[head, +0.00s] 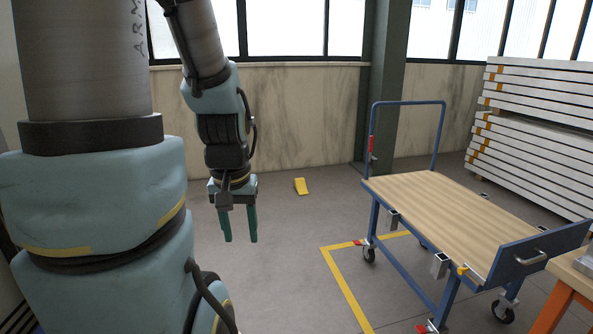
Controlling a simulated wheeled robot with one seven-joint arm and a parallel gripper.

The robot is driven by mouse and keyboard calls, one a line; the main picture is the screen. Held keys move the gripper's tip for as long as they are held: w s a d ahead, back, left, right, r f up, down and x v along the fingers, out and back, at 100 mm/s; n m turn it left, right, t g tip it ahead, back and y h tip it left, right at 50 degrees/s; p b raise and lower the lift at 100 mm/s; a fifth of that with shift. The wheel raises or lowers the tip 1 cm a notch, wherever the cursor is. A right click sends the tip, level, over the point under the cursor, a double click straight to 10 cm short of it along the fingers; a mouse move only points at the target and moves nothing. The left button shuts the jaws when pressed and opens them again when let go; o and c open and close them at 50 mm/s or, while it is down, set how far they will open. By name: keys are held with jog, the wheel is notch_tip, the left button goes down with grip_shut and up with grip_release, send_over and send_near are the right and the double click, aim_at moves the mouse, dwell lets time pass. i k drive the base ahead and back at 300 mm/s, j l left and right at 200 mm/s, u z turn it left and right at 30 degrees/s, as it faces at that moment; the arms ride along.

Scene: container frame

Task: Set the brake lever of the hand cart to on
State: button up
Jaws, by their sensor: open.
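The hand cart has a wooden deck (440,205) on a blue frame, with a blue push handle (408,102) at its far end. A small red part (371,144), which looks like the brake lever, sits on the left post of the handle. It is too small to tell which position it is in. My gripper (241,225) hangs fingers down in free air to the left of the cart, apart from it. Its two green fingers are open with nothing between them.
A yellow wedge (301,187) lies on the floor behind my gripper. Yellow floor tape (346,289) runs beside the cart. Stacked white panels (535,140) stand at the back right, and an orange-legged table (557,306) at the right edge. A dark pillar (391,60) rises behind the cart.

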aim_at(372, 138)
jog(key=i, duration=2)
jog(key=i+z, duration=0.2)
jog(key=i, duration=0.25)
jog(key=i+j+z, duration=0.2)
jog(key=i, duration=0.2)
jog(key=i+j+z, duration=0.2)
jog(key=i, duration=0.25)
